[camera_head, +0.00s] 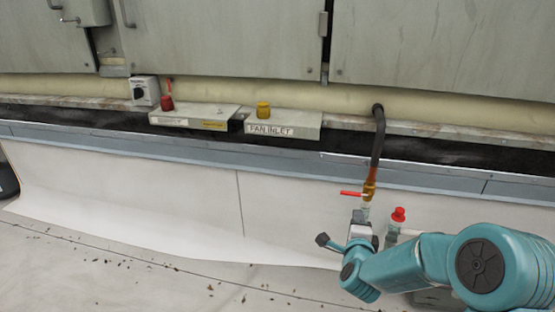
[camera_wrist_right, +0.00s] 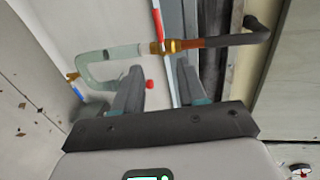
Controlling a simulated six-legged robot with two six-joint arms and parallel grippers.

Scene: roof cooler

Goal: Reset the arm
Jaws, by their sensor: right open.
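My right arm (camera_head: 440,265) is teal and comes in from the lower right in the head view. My right gripper (camera_head: 362,220) is by the lower end of a pipe with a red-handled valve (camera_head: 369,190). In the right wrist view the gripper (camera_wrist_right: 162,75) has its two fingers apart, with nothing seen held between them. The brass valve (camera_wrist_right: 165,46) and its pipe cross the view just beyond the fingertips; whether they touch cannot be told. My left gripper is not in view.
A red knob (camera_head: 398,214) stands right of the gripper. A dark hose (camera_head: 378,140) runs up to the cooler wall. Two boxes, one labelled FAN INLET (camera_head: 283,119), sit on the ledge, with a switch (camera_head: 145,91) to their left. The roof floor (camera_head: 110,270) at left is open, with scattered debris.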

